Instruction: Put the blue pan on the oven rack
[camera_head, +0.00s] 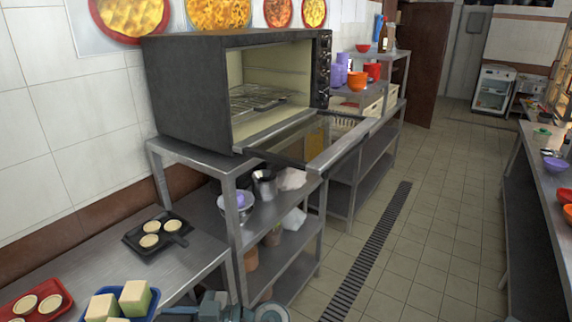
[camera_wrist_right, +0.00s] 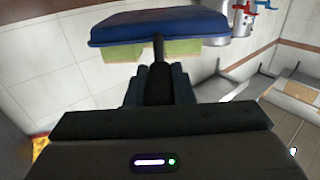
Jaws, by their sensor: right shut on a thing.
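The blue pan (camera_head: 148,311) is at the bottom left of the head view, holding several pale, green-sided blocks (camera_head: 134,298). In the right wrist view the blue pan (camera_wrist_right: 160,27) is at the top. My right gripper (camera_wrist_right: 158,72) is shut on its dark handle (camera_wrist_right: 158,48). In the head view my right arm shows only in part at the bottom edge. The oven (camera_head: 190,95) stands on a steel table with its door (camera_head: 310,143) folded down. The oven rack (camera_head: 255,99) is inside, with nothing seen on it. My left gripper is not in view.
A black pan (camera_head: 136,244) and a red pan (camera_head: 60,293), both with round pale pieces, are on the lower left counter (camera_head: 85,251). The open door juts over the aisle. Bowls and a metal pot (camera_head: 264,186) stand on the shelf below the oven.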

